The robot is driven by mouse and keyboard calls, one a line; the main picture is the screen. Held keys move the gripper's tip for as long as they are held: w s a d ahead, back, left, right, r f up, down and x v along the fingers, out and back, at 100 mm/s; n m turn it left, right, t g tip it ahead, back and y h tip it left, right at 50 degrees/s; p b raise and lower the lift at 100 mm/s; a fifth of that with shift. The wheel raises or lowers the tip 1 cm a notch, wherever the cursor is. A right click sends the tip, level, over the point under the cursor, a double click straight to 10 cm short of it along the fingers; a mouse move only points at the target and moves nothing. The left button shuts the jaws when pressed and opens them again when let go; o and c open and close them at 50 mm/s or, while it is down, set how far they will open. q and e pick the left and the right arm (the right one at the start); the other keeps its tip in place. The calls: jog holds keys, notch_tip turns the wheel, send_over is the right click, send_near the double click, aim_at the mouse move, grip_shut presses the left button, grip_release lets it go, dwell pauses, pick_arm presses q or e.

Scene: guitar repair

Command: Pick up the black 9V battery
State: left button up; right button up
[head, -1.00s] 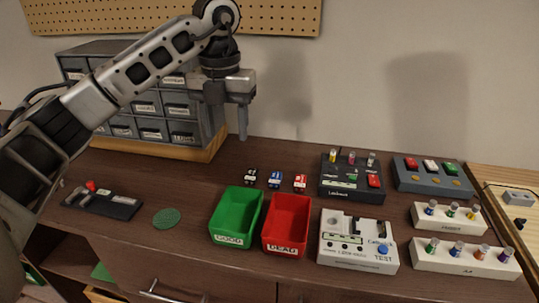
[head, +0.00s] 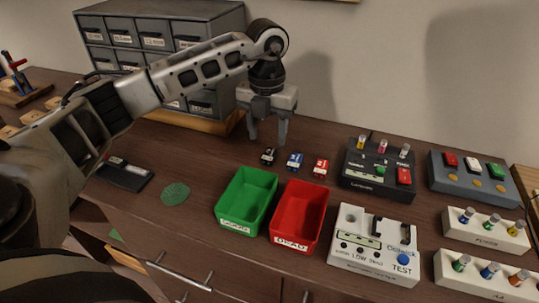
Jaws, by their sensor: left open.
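The black 9V battery (head: 268,156) lies on the brown workbench, at the left end of a short row with a blue battery (head: 295,161) and a red battery (head: 320,167). My left gripper (head: 268,142) points down just behind and above the black battery. Its two fingers are apart with nothing between them. The black battery is clear of the fingers as far as I can see. My right gripper is not in view.
A green bin (head: 246,199) and a red bin (head: 300,215) stand in front of the batteries. A black device (head: 378,169) and a white tester (head: 372,244) are to the right. A grey drawer cabinet (head: 160,40) stands behind my left arm.

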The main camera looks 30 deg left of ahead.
aim_at(270, 154)
pick_arm(q)
jog(key=f, duration=0.5)
jog(key=shift+w+d+p, duration=0.1)
jog(key=shift+d+p, duration=0.1)
jog(key=shift+p, duration=0.1)
jog(key=c, duration=1)
jog(key=shift+o, duration=0.2)
jog(key=shift+r, duration=0.15)
